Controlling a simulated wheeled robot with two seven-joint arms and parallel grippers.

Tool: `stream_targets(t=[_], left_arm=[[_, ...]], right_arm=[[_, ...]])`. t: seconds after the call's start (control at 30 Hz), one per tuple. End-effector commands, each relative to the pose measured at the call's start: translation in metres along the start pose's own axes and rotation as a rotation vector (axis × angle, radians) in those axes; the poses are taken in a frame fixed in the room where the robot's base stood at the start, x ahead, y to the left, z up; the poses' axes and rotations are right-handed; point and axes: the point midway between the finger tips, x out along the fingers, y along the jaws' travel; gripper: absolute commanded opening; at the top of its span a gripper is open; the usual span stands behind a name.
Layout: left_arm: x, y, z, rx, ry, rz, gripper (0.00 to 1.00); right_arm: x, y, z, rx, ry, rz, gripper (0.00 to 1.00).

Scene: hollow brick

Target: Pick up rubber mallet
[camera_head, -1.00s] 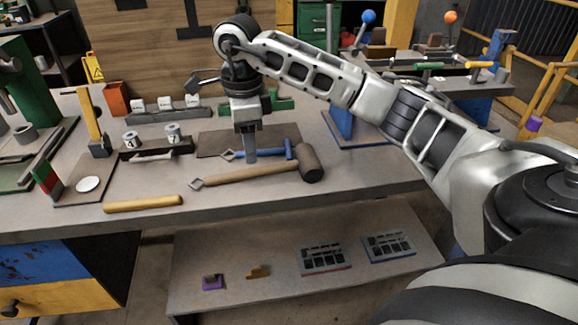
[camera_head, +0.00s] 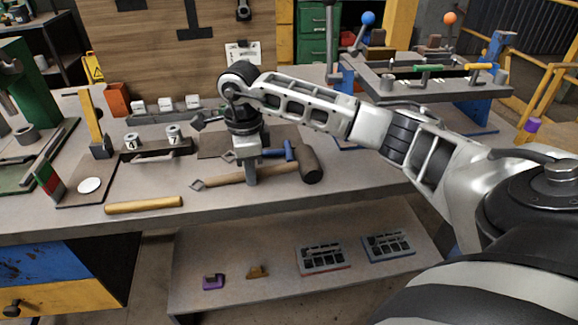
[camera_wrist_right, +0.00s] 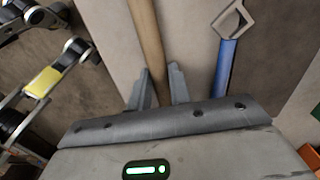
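The rubber mallet lies on the workbench, with a dark head (camera_head: 311,164) at its right end and a wooden handle (camera_head: 220,179) running left. The handle also shows in the right wrist view (camera_wrist_right: 148,40), running down between the two fingers. My right gripper (camera_head: 251,178) points down over the handle, left of the head. In the right wrist view its fingers (camera_wrist_right: 160,88) are apart, one on each side of the handle, with a small gap visible. Whether a finger touches it cannot be told. My left gripper is not in view.
A loose wooden handle (camera_head: 144,205) lies at the bench's front. A shelf (camera_head: 230,292) sits below.

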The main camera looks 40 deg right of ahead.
Motion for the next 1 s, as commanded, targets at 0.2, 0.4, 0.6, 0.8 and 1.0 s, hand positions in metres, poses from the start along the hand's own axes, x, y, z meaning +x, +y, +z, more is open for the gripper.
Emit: stream_targets(t=[0.2, 0.4, 0.6, 0.8, 1.0], left_arm=[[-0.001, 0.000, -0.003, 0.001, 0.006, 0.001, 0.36], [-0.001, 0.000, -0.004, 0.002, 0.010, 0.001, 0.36], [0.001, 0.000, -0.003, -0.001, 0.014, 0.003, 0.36], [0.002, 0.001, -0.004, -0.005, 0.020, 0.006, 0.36], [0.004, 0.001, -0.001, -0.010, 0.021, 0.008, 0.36]], right_arm=[[-0.001, 0.000, 0.000, 0.000, -0.001, -0.001, 0.00], [-0.003, -0.001, 0.000, 0.000, -0.001, -0.002, 0.00], [-0.020, -0.001, 0.000, 0.001, -0.002, -0.006, 0.00], [-0.061, 0.022, 0.008, -0.006, -0.004, -0.007, 0.00], [-0.099, 0.065, 0.021, -0.008, -0.003, -0.006, 0.00]])
